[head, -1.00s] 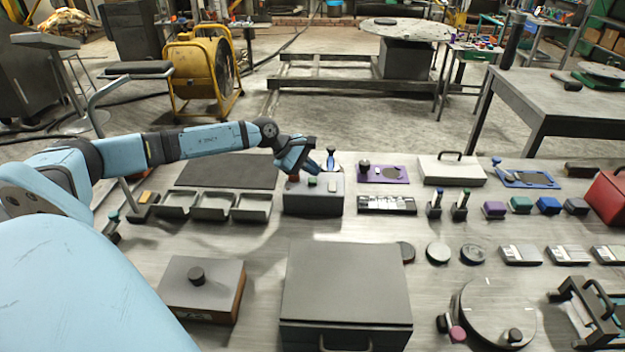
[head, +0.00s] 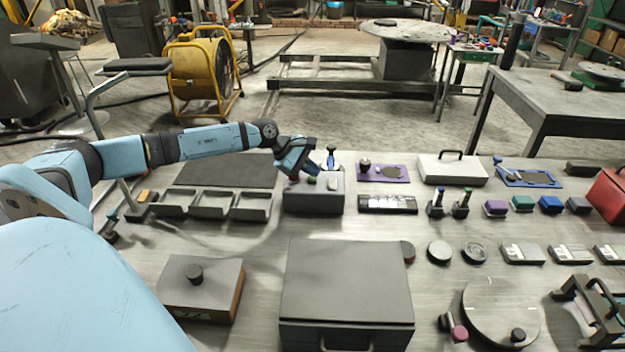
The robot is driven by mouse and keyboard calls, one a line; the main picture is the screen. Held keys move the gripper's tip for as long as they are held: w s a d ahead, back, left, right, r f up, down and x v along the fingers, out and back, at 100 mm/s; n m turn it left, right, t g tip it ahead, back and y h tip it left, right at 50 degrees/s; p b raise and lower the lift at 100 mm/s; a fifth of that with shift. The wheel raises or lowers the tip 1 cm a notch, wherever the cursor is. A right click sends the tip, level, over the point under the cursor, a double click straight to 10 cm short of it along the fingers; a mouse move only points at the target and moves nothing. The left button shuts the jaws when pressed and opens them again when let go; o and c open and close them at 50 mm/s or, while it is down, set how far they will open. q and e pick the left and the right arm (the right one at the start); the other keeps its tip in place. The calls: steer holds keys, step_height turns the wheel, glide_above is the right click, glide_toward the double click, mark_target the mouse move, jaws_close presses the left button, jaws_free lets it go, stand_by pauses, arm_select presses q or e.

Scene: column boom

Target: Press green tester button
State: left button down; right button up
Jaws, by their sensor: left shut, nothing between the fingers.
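The tester is a grey box (head: 314,201) on the table, left of the middle in the head view. Its green button (head: 312,181) is on the top face, between a red button (head: 293,178) and a pale button (head: 332,184). My left gripper (head: 303,171) is shut and empty. Its fingers are just above and behind the buttons, close to the green one. The gripper partly covers the red button. I cannot tell whether it touches any button. My right gripper is not in view.
Grey open trays (head: 212,205) stand left of the tester, with a dark mat (head: 226,171) behind them. A blue-topped tool (head: 331,158) stands just behind the box. A purple plate (head: 383,173) lies to its right. A large grey box (head: 346,280) is in front.

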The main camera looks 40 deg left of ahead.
mark_target(312, 179)
arm_select(q)
steer(key=shift+f+b, duration=0.5)
steer(key=shift+b, duration=0.05)
stand_by(0.5)
stand_by(0.4)
steer(key=shift+r, duration=0.9)
steer(key=shift+r+p, duration=0.1)
steer(key=shift+p, duration=0.2)
steer(key=shift+r+p, duration=0.8)
steer(key=shift+r, duration=1.6)
